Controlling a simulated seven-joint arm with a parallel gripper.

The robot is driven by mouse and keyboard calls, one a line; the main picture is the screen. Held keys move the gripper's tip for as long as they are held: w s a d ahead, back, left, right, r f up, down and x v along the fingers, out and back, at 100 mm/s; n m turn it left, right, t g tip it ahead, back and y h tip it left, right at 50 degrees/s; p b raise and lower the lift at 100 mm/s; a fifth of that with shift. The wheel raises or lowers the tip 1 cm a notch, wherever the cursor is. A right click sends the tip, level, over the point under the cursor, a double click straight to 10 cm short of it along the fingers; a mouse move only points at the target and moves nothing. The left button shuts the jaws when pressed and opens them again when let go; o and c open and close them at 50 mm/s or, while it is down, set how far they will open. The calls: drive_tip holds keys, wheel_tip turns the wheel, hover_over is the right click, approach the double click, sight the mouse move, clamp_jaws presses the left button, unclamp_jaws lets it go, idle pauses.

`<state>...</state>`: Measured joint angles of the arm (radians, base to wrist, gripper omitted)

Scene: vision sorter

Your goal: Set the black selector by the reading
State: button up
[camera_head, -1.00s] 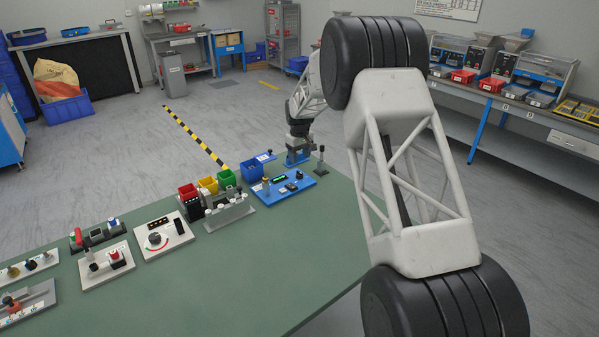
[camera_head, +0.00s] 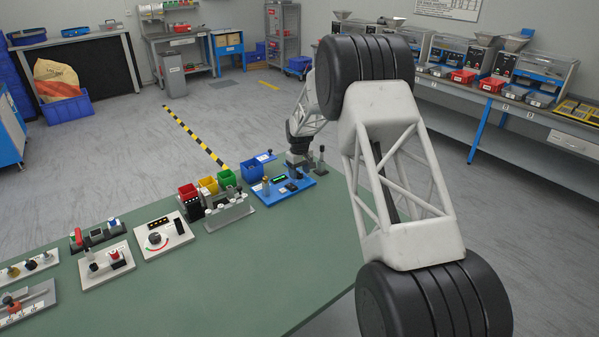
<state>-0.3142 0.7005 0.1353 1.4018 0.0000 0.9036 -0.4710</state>
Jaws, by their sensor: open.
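A blue board (camera_head: 275,199) lies near the far right edge of the green table, with a lit green display (camera_head: 279,180) and a small dark block (camera_head: 291,187) on it. I cannot tell for certain which part is the black selector, and the reading is too small to make out. My gripper (camera_head: 298,172) is low over the back right of the board, pointing down. It is open; whether it touches anything there is hidden. A dark upright lever on a grey base (camera_head: 320,168) stands just right of my gripper.
A white panel with a black dial (camera_head: 163,240) lies further left. The front of the green table (camera_head: 240,275) is clear.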

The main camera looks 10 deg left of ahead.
drive_tip(key=c, duration=0.9)
drive_tip(key=shift+c, duration=0.2)
drive_tip(key=shift+m, duration=0.3)
drive_tip(key=m, duration=1.1)
drive_tip(key=shift+m, duration=0.3)
drive_tip(key=o, duration=0.9)
